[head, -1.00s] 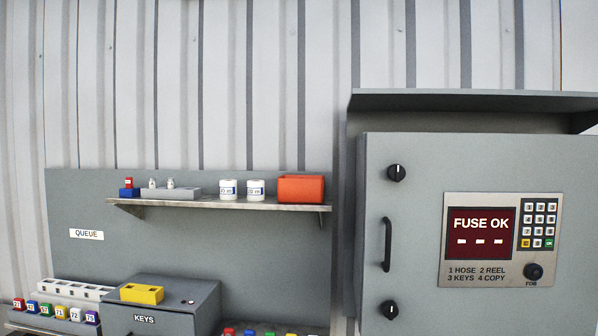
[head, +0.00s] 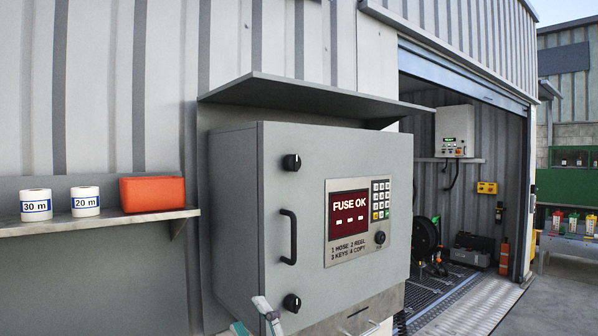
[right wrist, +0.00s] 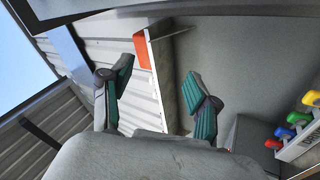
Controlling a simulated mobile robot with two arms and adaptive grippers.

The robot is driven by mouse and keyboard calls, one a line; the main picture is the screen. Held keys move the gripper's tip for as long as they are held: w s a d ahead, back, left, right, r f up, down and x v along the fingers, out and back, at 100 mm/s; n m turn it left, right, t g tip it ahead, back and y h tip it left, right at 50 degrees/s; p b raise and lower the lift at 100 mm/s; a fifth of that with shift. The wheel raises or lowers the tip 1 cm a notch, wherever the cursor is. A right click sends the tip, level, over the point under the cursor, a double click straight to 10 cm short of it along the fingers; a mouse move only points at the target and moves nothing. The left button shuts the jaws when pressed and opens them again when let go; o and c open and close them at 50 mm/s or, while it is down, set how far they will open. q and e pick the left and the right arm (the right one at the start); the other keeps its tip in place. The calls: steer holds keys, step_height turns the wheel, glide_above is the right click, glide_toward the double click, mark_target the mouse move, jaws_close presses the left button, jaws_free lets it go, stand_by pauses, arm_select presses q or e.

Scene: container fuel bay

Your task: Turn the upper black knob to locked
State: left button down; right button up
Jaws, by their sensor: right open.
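The upper black knob (head: 291,162) is on the top left of the grey cabinet door (head: 300,200). A pale mark shows at its right side; I cannot read its setting for certain. The lower black knob (head: 291,303) is near the door's bottom left, with a black handle (head: 289,237) between the two. My right gripper (head: 252,316) shows at the bottom edge of the head view, left of the lower knob and well below the upper one. In the right wrist view its two green-padded fingers (right wrist: 158,92) are apart with nothing between them. My left gripper is out of view.
A hood (head: 300,97) juts over the cabinet. A keypad panel reading FUSE OK (head: 360,215) is on the door. An open bay (head: 465,190) lies to the right.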

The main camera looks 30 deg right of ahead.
steer(key=s+a+r+n+g+y, duration=0.4)
steer(key=r+n+g+y, duration=0.25)
steer(key=r+n, duration=0.4)
steer(key=s+a+r+n+g+y, duration=0.3)
steer(key=r+n+g+y, duration=0.3)
steer(key=n, duration=0.8)
steer(key=m+t+h+p, duration=0.45)
steer(key=t+h, duration=0.25)
steer(key=h, duration=0.9)
glide_toward(296, 164)
steer(key=shift+n, duration=0.5)
steer(key=w, duration=0.7)
steer(key=shift+w+a+r, duration=0.25)
steer(key=shift+w+a, duration=0.05)
steer(key=shift+w, duration=0.05)
steer(key=shift+w+f+p, duration=0.1)
steer(key=shift+w+p, duration=0.25)
steer(key=shift+w, duration=0.25)
steer(key=c, duration=1.2)
